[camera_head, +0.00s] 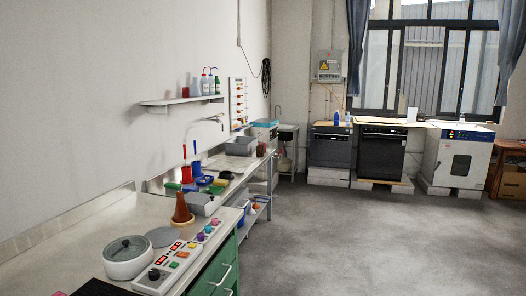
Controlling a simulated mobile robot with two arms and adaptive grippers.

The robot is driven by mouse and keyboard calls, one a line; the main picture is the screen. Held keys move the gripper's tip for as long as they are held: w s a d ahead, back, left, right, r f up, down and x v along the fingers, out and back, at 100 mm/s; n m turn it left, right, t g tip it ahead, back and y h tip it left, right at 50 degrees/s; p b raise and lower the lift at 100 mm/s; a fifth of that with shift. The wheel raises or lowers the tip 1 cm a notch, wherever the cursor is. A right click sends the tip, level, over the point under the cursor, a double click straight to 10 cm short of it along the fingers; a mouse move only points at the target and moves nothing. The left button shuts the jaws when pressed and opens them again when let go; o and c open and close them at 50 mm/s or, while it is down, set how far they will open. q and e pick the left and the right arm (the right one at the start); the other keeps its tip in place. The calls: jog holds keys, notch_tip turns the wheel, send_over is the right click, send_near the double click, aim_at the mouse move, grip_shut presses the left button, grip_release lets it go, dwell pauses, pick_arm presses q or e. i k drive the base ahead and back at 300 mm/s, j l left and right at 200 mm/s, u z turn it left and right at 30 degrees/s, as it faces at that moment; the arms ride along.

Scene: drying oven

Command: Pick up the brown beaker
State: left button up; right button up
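A brown, cone-shaped vessel (182,212) with a narrow top stands upright on the near white bench (75,232) along the left wall. It may be the brown beaker; I cannot tell for sure. A small reddish-brown, cup-like thing (261,149) stands far back on the long bench, too small to make out. Neither of my grippers is in view.
A round white device (129,257) and a control panel with buttons (168,268) sit near the bench front. Blue and red items (197,174) stand behind the cone. A drying oven (458,155) is at the back right. The grey floor (370,240) is open.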

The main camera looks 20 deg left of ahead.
aim_at(259, 149)
jog(key=i+z, duration=0.2)
jog(key=i+u, duration=0.15)
jog(key=i, duration=1)
jog(key=i+u, duration=0.15)
jog(key=i, duration=1.05)
jog(key=i+u, duration=0.15)
jog(key=i, duration=0.45)
jog(key=i+l+u, duration=0.15)
jog(key=i, duration=0.45)
jog(key=i+l+u, duration=0.1)
jog(key=i, duration=0.45)
jog(key=i+l+u, duration=0.15)
jog(key=i, duration=0.45)
jog(key=i+j+u, duration=0.2)
jog(key=i+u, duration=1)
jog(key=i+l+u, duration=0.2)
jog(key=i+u, duration=0.2)
jog(key=i+l+u, duration=0.1)
jog(key=i+u, duration=0.25)
jog(key=l+z, duration=0.15)
jog(key=z, duration=0.35)
jog(key=l+z, duration=0.15)
jog(key=z, duration=0.35)
